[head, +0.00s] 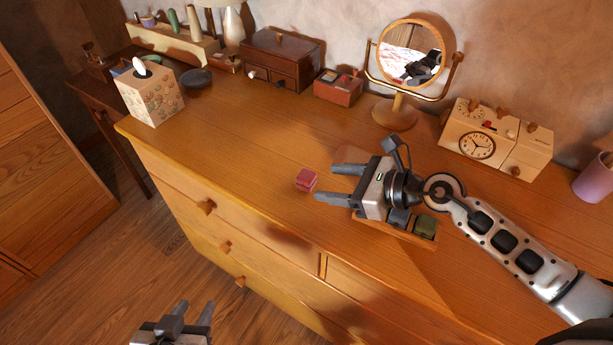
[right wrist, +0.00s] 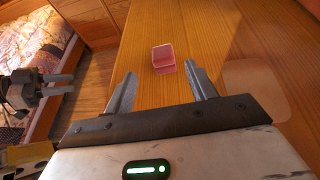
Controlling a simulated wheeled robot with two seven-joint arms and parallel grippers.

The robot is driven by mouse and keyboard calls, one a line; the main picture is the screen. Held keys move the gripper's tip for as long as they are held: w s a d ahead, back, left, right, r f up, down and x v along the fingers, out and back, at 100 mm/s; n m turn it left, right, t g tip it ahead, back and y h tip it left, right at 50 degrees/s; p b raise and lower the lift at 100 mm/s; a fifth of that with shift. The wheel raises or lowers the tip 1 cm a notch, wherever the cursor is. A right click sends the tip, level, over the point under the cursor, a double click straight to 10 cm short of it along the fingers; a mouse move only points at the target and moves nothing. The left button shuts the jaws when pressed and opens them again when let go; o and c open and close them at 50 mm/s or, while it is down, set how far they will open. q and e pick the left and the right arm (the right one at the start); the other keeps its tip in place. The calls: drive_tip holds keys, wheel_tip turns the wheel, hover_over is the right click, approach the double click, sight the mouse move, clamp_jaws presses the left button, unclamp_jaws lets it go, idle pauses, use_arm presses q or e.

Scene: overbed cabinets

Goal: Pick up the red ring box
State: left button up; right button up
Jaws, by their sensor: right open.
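The red ring box (head: 306,180) is a small cube standing on the wooden dresser top, near its front edge. It also shows in the right wrist view (right wrist: 163,57), ahead of and roughly between the fingertips. My right gripper (head: 325,183) is open and empty, its two fingers pointing at the box from the right. In the right wrist view my right gripper (right wrist: 160,80) has its fingers spread wide, with the box just beyond the tips. My left gripper (head: 190,312) is low at the bottom of the head view, over the floor and away from the dresser, its two fingers apart.
A wooden tray (head: 412,238) with dark and green items lies under my right gripper. Behind stand a round mirror (head: 397,112), a clock organizer (head: 500,140), a small red-brown box (head: 338,88), a drawer chest (head: 283,58) and a tissue box (head: 150,97). The dresser top (head: 240,130) left of the ring box is clear.

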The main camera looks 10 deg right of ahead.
sight(309, 176)
drive_tip(key=x, duration=0.4)
drive_tip(key=shift+w+r, duration=0.25)
drive_tip(key=shift+w, duration=0.1)
drive_tip(key=c, duration=1.1)
drive_tip(key=shift+o, duration=0.2)
drive_tip(key=shift+r, duration=0.1)
